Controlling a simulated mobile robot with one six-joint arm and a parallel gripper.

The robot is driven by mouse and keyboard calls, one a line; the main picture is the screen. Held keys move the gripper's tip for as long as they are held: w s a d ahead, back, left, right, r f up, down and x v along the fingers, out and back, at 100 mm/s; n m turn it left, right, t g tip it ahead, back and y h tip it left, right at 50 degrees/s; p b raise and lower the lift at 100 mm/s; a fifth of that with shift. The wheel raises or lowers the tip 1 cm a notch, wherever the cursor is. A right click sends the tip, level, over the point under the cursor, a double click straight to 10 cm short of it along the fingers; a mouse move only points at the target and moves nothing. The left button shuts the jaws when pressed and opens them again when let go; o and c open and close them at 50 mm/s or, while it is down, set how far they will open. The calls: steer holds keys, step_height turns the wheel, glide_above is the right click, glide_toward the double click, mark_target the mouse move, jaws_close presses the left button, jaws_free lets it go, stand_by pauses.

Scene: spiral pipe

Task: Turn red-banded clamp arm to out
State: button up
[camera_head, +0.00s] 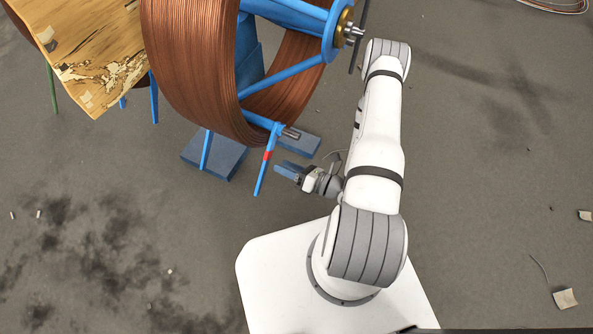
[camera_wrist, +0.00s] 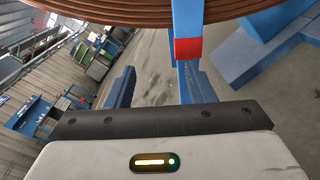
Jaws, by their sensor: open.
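The clamp arm (camera_head: 261,177) is a slim blue bar with a red band (camera_head: 267,156), hanging down and slightly left from the lower rim of the spool frame. In the wrist view the clamp arm (camera_wrist: 187,18) comes down from the copper coil, with its red band (camera_wrist: 187,48) just above the right finger. My gripper (camera_head: 284,169) has blue fingers and is open, just right of the clamp arm in the head view. In the wrist view my gripper (camera_wrist: 157,75) shows empty floor between its fingers. The bar's lower part overlaps the right finger; I cannot tell whether they touch.
The large copper coil (camera_head: 190,80) on its blue spool frame (camera_head: 285,77) stands above and behind the clamp arm. Blue foot blocks (camera_head: 214,155) lie on the floor below it. The floor in front is mostly clear.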

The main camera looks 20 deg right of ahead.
steer(key=shift+v, duration=1.6)
